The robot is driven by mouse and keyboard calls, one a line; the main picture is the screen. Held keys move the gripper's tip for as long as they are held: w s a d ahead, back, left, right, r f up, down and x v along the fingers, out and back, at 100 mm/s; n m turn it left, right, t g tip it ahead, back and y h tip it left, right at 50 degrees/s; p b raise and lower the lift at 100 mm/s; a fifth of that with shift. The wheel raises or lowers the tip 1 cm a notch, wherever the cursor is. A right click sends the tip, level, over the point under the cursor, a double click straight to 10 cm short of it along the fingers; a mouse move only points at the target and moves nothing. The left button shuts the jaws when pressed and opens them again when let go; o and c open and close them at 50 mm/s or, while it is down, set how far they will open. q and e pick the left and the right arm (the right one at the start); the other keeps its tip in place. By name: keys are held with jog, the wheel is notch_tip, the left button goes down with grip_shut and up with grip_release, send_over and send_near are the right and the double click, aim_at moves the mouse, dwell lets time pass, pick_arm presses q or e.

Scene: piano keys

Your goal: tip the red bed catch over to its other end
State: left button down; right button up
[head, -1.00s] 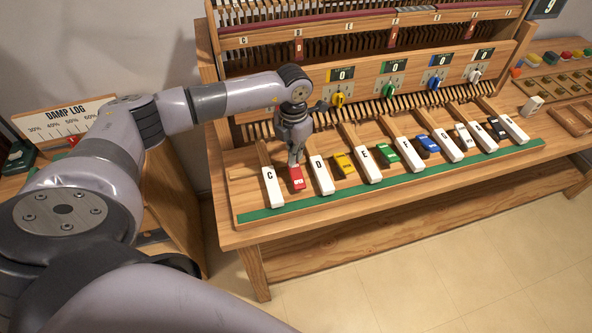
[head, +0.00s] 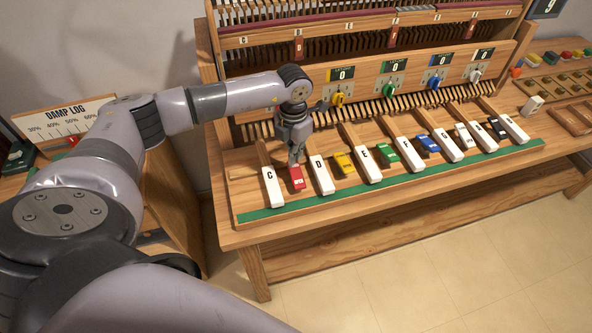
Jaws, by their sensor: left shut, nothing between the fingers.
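The red bed catch (head: 297,181) is a small red block with a pale label. It sits on the wooden key bed between the white C key (head: 270,188) and the white D key (head: 321,176). My left gripper (head: 294,160) points down, shut and empty, with its fingertips at the far end of the red catch. I cannot tell whether the fingertips touch it. The gripper hides part of the catch's far end. My right gripper is not in view.
Yellow (head: 343,163), green (head: 386,156) and blue (head: 427,144) catches sit between the other white keys. A green strip (head: 390,185) runs along the bed's front edge. A panel with coloured knobs (head: 339,99) stands behind. A damp log board (head: 65,117) stands left.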

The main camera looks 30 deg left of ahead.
aim_at(295, 165)
pick_arm(q)
jog(key=shift+f+b, duration=1)
jog(key=shift+f, duration=0.35)
dwell(0.3)
jog(key=shift+r, duration=0.1)
jog(key=shift+r+p, duration=2.35)
jog(key=shift+r, duration=1.15)
jog(key=shift+d, duration=0.1)
